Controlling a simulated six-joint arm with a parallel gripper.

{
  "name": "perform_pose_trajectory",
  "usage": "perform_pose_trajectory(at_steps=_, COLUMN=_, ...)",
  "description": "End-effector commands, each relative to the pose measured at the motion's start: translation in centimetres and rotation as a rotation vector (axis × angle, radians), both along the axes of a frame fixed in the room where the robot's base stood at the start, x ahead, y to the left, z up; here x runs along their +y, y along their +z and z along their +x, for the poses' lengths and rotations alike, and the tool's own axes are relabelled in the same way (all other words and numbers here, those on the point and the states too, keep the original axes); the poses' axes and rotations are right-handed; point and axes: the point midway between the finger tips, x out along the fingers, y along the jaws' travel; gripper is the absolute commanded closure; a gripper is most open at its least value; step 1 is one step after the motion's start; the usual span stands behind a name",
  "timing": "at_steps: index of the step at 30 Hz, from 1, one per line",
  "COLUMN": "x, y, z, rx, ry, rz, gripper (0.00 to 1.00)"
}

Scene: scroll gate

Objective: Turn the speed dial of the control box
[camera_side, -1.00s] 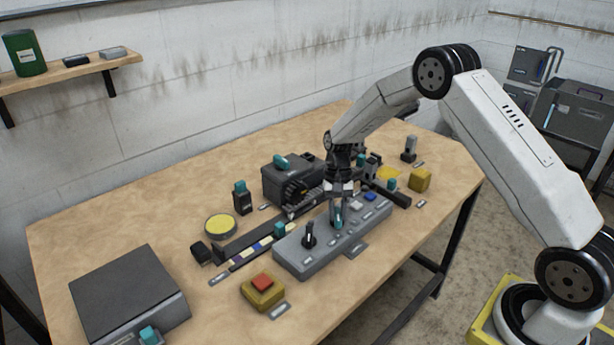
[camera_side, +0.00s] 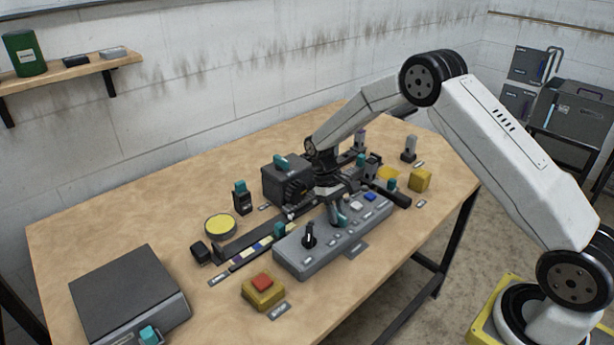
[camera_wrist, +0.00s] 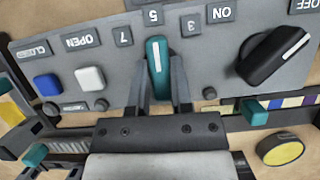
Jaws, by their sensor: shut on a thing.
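The control box (camera_side: 296,266) is a long grey block near the front of the table. Its teal speed dial (camera_side: 342,220) has a white pointer line and sits among the plates 3, 5 and 7. In the wrist view the dial (camera_wrist: 156,57) is between the two fingers of my gripper (camera_wrist: 160,75), which is shut on it. The pointer lies close to the 5 plate (camera_wrist: 153,16). In the side view my gripper (camera_side: 338,208) leans over the box from behind, and its fingertips partly cover the dial.
A black ON/OFF knob (camera_side: 309,238) stands left of the dial. Blue (camera_side: 370,197) and white (camera_side: 356,199) buttons lie right of it. A dark motor housing (camera_side: 285,182) and conveyor rail stand close behind.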

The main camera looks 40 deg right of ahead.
Motion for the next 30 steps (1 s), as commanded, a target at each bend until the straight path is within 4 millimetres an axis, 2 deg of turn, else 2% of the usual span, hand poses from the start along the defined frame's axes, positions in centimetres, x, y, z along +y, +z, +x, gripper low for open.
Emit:
perform_pose_trajectory(at_steps=16, x=-0.01, y=0.12, z=0.13, rx=-0.005, ry=0.040, rz=-0.001, gripper=1.00)
perform_pose_trajectory(at_steps=17, x=-0.01, y=0.12, z=0.13, rx=-0.005, ry=0.040, rz=-0.001, gripper=0.67)
perform_pose_trajectory(at_steps=18, x=-0.01, y=0.11, z=0.12, rx=-0.005, ry=0.040, rz=-0.001, gripper=0.55)
perform_pose_trajectory(at_steps=20, x=-0.01, y=0.10, z=0.10, rx=-0.004, ry=0.040, rz=-0.001, gripper=0.38)
perform_pose_trajectory(at_steps=30, x=0.01, y=0.10, z=0.06, rx=-0.002, ry=0.040, rz=0.000, gripper=0.38)
